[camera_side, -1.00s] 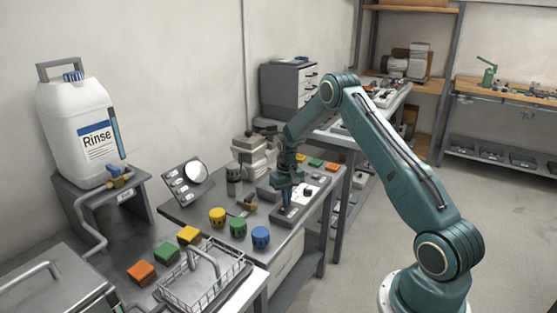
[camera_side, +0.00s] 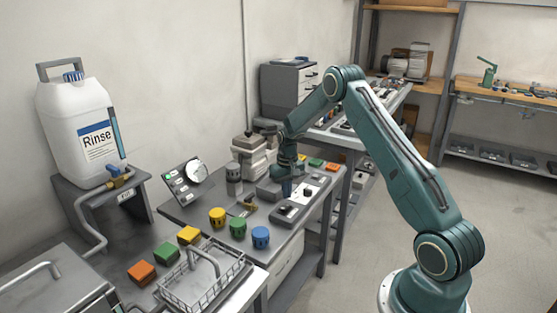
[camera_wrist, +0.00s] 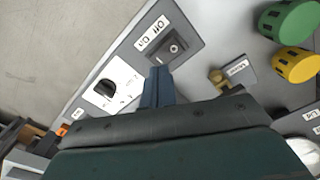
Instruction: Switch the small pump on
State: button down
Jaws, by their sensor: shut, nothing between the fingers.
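A dark rocker switch (camera_wrist: 173,47) sits on a grey plate with an Off/On label (camera_wrist: 152,33) in the wrist view. It also shows on the bench in the side view (camera_side: 286,210). My gripper (camera_wrist: 157,72) is shut and empty, its tips beside the switch's lower left edge in that picture. In the side view my gripper (camera_side: 286,196) is just above the switch plate. A tilted panel (camera_side: 186,184) with a round gauge (camera_side: 196,172) has a green light lit at its upper left. A pale pump-like unit (camera_side: 252,152) stands behind; I cannot tell whether it is the small pump.
A white plate with a black knob (camera_wrist: 106,88) lies beside the switch. Yellow (camera_side: 217,216), green (camera_side: 238,227) and blue (camera_side: 260,236) round knobs stand in front. A brass valve (camera_wrist: 217,76) is near the switch. A wire basket (camera_side: 205,278) and a Rinse jug (camera_side: 85,130) are at left.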

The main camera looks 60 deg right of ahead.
jog(key=shift+r, duration=1.95)
notch_tip(320, 180, up, 12)
jog(key=n+t, duration=0.1)
send_over(286, 206)
jog(key=s+a, duration=0.2)
jog(key=a, duration=0.5)
jog(key=s+a+r+n+t, duration=0.1)
jog(key=s+a+r+n, duration=0.1)
jog(key=s+a+r, duration=0.55)
jog(key=s+a+r+n+t, duration=0.1)
jog(key=s+a+r, duration=0.1)
jog(key=s+a, duration=0.4)
jog(key=s+a+r+n+t, duration=0.2)
jog(key=s+a, duration=0.4)
jog(key=s, duration=0.7)
jog(key=shift+s+a+r+t, duration=0.15)
jog(key=shift+a+r+t, duration=0.2)
jog(key=shift+r, duration=0.45)
